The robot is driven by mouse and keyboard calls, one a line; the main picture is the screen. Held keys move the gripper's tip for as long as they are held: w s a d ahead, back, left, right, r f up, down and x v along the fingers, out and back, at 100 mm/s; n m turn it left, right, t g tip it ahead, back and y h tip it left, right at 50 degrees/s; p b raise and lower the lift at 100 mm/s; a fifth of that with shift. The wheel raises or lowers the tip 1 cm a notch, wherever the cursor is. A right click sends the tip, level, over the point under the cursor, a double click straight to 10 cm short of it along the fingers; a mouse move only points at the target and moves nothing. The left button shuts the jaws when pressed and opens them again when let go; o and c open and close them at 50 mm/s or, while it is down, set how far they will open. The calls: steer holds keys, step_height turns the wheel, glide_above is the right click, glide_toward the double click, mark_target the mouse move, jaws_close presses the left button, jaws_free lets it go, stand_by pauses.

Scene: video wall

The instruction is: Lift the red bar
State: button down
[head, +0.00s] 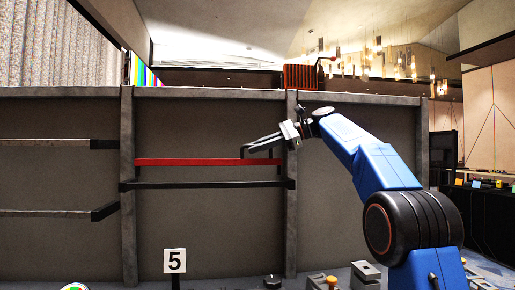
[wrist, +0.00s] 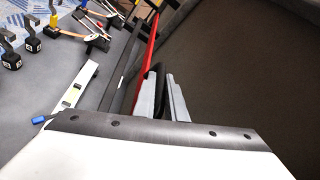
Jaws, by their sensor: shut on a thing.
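The red bar (head: 190,162) runs level across the panel between two grey posts, just above a black bar (head: 205,184), in the head view. My gripper (head: 250,149) reaches in from the right at the red bar's right part, fingers pointing left. In the wrist view, the red bar (wrist: 150,48) runs up and away beside the fingers. My gripper (wrist: 164,75) is shut on a dark piece at the red bar, which looks like its handle. The fingers partly hide that piece, so how it joins the bar is unclear.
Grey posts (head: 128,220) flank the panel. Other black-ended bars (head: 60,143) are at the left. A number 5 sign (head: 175,261) stands in front. Several tools and small objects (wrist: 90,30) lie on the grey surface in the wrist view.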

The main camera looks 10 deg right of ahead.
steer(key=shift+w, duration=0.1)
stand_by(0.3)
steer(key=c, duration=1.8)
jaws_free()
steer(key=shift+d, duration=0.1)
steer(key=v, duration=1.7)
steer(key=shift+d+r, duration=0.1)
steer(key=shift+d, duration=0.05)
